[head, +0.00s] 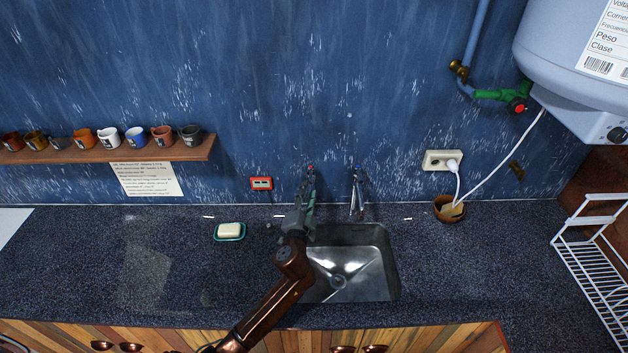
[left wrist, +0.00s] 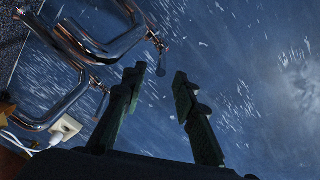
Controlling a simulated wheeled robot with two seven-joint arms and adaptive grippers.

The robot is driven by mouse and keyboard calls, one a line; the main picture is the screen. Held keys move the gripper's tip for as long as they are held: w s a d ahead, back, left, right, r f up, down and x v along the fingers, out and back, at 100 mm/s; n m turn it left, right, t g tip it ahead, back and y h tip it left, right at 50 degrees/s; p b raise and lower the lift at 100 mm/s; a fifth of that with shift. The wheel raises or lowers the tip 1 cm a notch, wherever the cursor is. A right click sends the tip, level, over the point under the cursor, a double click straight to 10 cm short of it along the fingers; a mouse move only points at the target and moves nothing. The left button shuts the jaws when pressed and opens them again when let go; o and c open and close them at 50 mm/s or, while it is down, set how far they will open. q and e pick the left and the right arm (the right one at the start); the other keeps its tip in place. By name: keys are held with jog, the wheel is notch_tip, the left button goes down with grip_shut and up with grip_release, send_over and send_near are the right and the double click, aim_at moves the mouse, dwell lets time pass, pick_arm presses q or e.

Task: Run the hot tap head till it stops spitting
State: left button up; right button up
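Two chrome taps stand behind the steel sink (head: 347,262). The right tap (head: 356,190) shows plainly in the head view. The left one is mostly hidden behind my left gripper (head: 311,182); a small red mark (head: 311,167) shows at its top. In the left wrist view the chrome taps (left wrist: 100,48) fill the upper left, and a slim tap lever (left wrist: 161,62) ends near the gap between my fingertips (left wrist: 157,80). The fingers are apart with nothing clearly held; contact with the lever cannot be told. No water stream is visible. My right gripper is out of view.
A soap dish (head: 229,232) sits left of the sink. A brown pot (head: 449,209) and a socket with a plugged cord (head: 443,160) are to the right. A white wire rack (head: 595,245) stands far right, under a water heater (head: 575,60). The left counter is mostly clear.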

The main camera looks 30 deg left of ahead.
aim_at(311, 177)
pick_arm(q)
jog(key=x, duration=0.3)
jog(key=shift+s+a+r, duration=0.1)
jog(key=x, duration=0.3)
jog(key=shift+a, duration=0.1)
jog(key=shift+w+a, duration=0.1)
jog(key=shift+w, duration=0.4)
jog(key=shift+w+a, duration=0.1)
jog(key=shift+w, duration=0.05)
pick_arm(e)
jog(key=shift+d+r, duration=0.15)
pick_arm(q)
jog(key=shift+c, duration=0.7)
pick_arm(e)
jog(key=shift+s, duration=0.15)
pick_arm(q)
jog(key=shift+c, duration=0.8)
grip_shut()
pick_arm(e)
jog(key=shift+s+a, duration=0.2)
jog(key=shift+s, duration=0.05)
